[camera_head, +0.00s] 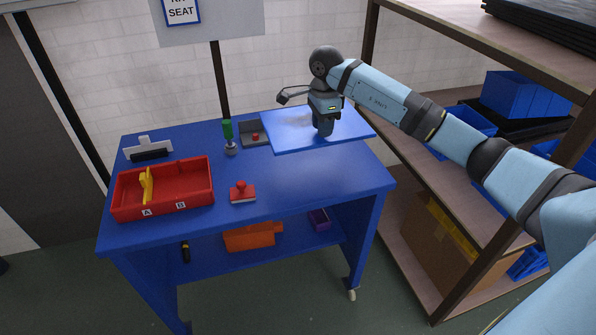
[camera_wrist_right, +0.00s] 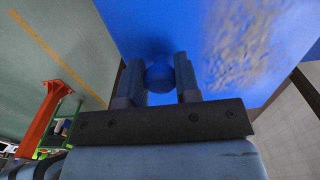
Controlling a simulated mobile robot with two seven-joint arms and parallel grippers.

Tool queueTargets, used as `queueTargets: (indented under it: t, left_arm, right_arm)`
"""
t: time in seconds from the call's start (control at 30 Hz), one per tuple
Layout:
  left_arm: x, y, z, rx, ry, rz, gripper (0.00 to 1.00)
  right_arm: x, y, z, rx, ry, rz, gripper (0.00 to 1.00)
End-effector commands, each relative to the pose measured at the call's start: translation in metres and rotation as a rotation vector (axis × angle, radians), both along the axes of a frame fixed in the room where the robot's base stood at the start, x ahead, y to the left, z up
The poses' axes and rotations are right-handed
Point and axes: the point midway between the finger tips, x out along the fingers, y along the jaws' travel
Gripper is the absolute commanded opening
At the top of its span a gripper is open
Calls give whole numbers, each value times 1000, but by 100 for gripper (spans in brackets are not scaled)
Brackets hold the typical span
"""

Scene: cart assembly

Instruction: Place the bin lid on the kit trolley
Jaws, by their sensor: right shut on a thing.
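The bin lid is a flat bright blue panel (camera_head: 290,133) over the back right part of the kit trolley's blue top (camera_head: 300,178). I cannot tell whether it rests on the top or hovers just above it. My right gripper (camera_head: 324,132) points down at the lid and is shut on its round blue knob. The knob (camera_wrist_right: 159,75) shows between the two fingers in the right wrist view, with the lid (camera_wrist_right: 200,30) behind it. My left gripper is not in view.
A red two-compartment tray (camera_head: 190,207) holds a yellow piece. A red stamp (camera_head: 242,193), a green-handled tool (camera_head: 229,135), a grey tray (camera_head: 252,133) and a white-and-black piece (camera_head: 148,150) stand on the top. A shelf rack (camera_head: 470,175) with blue bins is at right.

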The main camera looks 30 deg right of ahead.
Motion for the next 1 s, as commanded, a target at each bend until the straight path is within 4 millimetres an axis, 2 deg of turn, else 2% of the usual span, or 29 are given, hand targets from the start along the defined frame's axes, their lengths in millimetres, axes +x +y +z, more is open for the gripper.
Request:
queueTargets:
  t: [0.03, 0.2, 0.4, 0.63, 0.87, 1.0]
  left_arm:
    - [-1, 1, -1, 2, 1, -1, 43]
    - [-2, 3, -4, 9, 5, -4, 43]
    - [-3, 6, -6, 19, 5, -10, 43]
    - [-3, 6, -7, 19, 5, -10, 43]
    - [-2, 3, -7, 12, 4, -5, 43]
    - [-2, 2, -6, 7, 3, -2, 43]
  right_arm:
    - [-1, 1, -17, 1, 6, 1, 1]
    - [-1, 1, -63, 2, 5, 2, 1]
    - [-1, 1, -101, 1, 2, 3, 1]
    - [0, 1, -118, 1, 0, 3, 1]
    - [0, 1, -151, 1, 1, 3, 1]
    - [0, 0, -154, 0, -2, 4, 1]
